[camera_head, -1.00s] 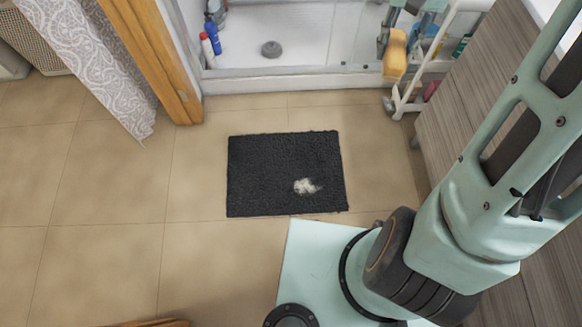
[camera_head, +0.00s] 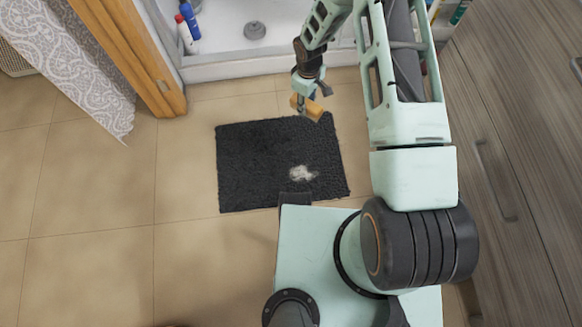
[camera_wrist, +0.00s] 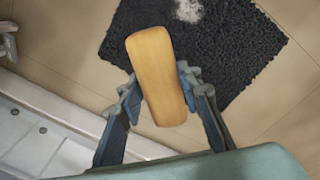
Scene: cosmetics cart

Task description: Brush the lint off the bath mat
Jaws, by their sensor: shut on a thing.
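The dark bath mat (camera_head: 250,165) lies flat on the tiled floor and also shows in the wrist view (camera_wrist: 240,60). A white patch of lint (camera_head: 302,173) sits on its right part; the lint is at the top of the wrist view (camera_wrist: 188,10). My gripper (camera_head: 304,97) is over the mat's far right edge, shut on a brush with a wooden back (camera_wrist: 158,75). The brush also shows in the head view (camera_head: 307,107), apart from the lint. The brush's underside is hidden.
The shower tray's edge (camera_head: 230,67) runs behind the mat. A wooden door frame (camera_head: 135,60) and patterned curtain (camera_head: 75,75) are on the left. A wood-grain cabinet (camera_head: 500,130) stands on the right. Open floor (camera_head: 100,185) lies left of the mat.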

